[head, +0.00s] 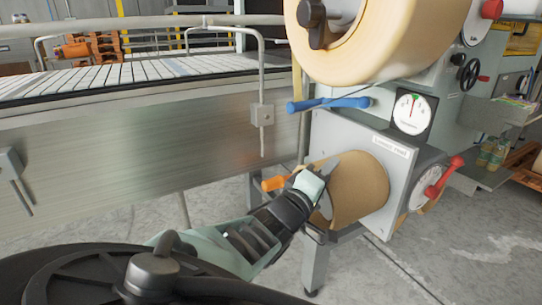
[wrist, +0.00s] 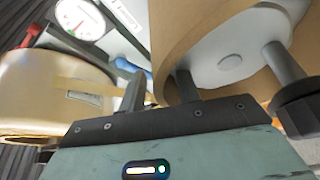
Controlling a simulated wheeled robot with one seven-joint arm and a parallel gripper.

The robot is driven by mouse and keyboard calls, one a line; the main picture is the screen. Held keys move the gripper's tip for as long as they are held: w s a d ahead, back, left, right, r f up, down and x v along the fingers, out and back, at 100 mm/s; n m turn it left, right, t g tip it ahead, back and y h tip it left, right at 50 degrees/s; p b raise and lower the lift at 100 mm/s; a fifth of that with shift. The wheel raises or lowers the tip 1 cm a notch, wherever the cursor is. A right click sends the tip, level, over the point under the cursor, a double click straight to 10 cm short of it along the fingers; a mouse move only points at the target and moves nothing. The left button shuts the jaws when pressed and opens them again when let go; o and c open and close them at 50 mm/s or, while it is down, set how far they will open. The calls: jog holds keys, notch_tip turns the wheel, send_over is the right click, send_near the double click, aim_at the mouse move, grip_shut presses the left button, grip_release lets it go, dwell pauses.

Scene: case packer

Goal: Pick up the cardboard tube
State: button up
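The brown cardboard tube (head: 362,188) lies on its side on the lower front of the grey machine, its open end facing left. In the wrist view the tube (wrist: 172,35) fills the upper middle, with a pale disc (wrist: 228,55) inside its open end. My gripper (head: 322,180) is at this open end. In the wrist view its two dark fingers (wrist: 158,90) are apart, with the tube's near rim between them: one finger outside the wall, one inside. A small gap seems to show beside the outer finger; contact is unclear.
A large tan roll (head: 385,35) hangs above the tube. A blue lever (head: 330,104), a dial gauge (head: 413,113) and a red-handled lever (head: 445,177) are on the machine. A metal-sided conveyor (head: 120,150) stands on the left.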

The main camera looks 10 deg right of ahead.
jog(key=shift+c, duration=0.3)
grip_shut()
jog(key=shift+f, duration=0.1)
dwell(1.0)
